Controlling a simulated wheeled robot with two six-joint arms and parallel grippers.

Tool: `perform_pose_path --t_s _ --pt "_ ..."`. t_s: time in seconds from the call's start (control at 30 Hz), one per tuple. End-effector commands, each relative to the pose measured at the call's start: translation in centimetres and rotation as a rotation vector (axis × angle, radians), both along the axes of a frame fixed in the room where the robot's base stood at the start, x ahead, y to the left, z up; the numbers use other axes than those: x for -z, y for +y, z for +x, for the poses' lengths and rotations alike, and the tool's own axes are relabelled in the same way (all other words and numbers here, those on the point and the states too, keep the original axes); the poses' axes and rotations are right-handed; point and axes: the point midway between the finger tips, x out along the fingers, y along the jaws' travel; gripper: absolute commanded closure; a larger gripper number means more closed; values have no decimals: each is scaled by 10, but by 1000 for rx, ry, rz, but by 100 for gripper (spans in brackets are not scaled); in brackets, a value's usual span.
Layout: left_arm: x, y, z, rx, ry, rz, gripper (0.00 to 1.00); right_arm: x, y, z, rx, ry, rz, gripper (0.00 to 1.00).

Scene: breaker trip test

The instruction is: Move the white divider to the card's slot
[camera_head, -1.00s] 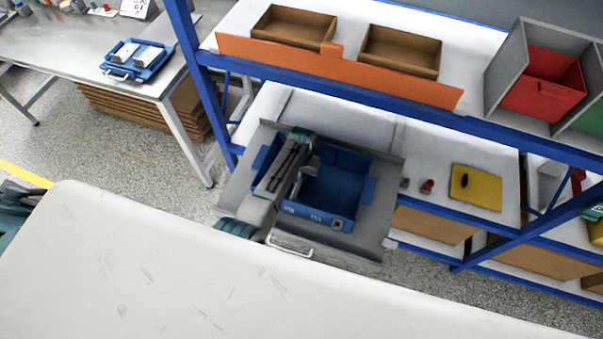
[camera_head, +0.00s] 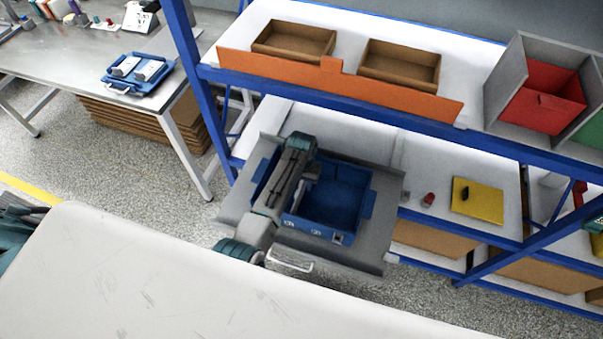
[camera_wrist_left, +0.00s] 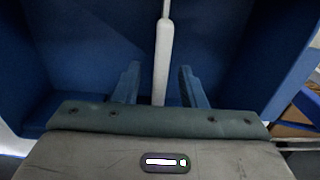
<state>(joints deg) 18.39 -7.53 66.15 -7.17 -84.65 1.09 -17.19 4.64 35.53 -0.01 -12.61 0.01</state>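A blue tote (camera_head: 318,228) with small labels on its front wall sits on a grey tray (camera_head: 385,195) at the lower shelf. My left arm reaches over the left part of the tote, and my left gripper (camera_head: 300,168) points down into it. In the left wrist view its two fingers (camera_wrist_left: 160,84) are apart. The white divider (camera_wrist_left: 162,55) shows there as a narrow upright strip between them, with a gap visible on each side. The arm hides the divider in the head view. I cannot make out a card with certainty. My right gripper is not in view.
A white handle (camera_head: 290,262) is at the tray's front. The orange-edged upper shelf (camera_head: 300,80) with brown trays lies above and behind the tote. A yellow plate (camera_head: 480,203) and a red knob (camera_head: 428,199) are to the right. A blue post (camera_head: 190,90) stands at left.

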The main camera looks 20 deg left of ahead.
Motion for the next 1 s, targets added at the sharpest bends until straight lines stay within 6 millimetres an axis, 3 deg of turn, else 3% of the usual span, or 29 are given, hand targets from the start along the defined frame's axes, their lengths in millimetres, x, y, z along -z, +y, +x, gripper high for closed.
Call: perform_pose_path --t_s 0.2,0.4,1.0 --pt "-39 0 0 -1 -3 -1 63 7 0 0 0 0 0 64" --pt "-61 0 0 0 0 0 63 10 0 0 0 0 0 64" --pt "-66 0 0 0 0 0 63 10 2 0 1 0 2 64"
